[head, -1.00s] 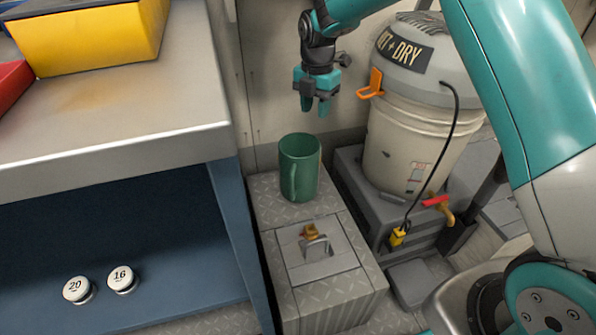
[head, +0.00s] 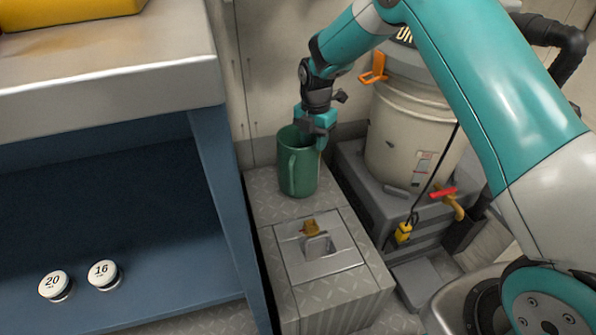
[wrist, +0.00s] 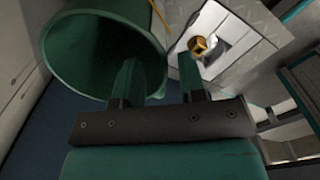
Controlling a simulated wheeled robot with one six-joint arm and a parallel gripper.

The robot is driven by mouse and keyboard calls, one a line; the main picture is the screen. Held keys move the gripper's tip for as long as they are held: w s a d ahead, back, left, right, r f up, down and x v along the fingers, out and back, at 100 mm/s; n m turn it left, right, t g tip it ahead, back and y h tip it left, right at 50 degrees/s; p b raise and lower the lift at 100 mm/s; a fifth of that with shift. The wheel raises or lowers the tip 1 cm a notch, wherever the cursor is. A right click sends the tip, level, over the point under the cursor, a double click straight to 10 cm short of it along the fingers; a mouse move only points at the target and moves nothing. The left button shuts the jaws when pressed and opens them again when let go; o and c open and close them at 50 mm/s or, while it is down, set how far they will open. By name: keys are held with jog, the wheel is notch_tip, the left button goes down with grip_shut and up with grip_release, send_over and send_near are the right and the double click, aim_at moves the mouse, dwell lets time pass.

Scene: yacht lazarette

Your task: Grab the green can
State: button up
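The green can (head: 297,172), mug-like with a handle on its side, stands upright on a grey diamond-plate locker in the head view. Its open, hollow mouth fills the upper left of the wrist view (wrist: 95,50). My gripper (head: 319,139) is at the right part of the can's rim, pointing down. In the wrist view my gripper's fingers (wrist: 160,75) are apart, one over the can's mouth and one outside its wall, with the rim between them. I cannot tell whether either finger touches the wall.
The locker (head: 345,290) has a lid with a latch (head: 318,240) in front of the can. A bucket-shaped vacuum (head: 405,140) stands close on the right. A metal-topped bench (head: 110,75) is on the left, with two white round weights (head: 104,274) on its blue shelf.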

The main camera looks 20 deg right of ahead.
aim_at(299, 164)
notch_tip(299, 164, down, 4)
jog(key=shift+r+b, duration=0.15)
jog(key=shift+b, duration=0.5)
jog(key=shift+s, duration=0.1)
grip_shut()
jog(key=shift+r, duration=0.1)
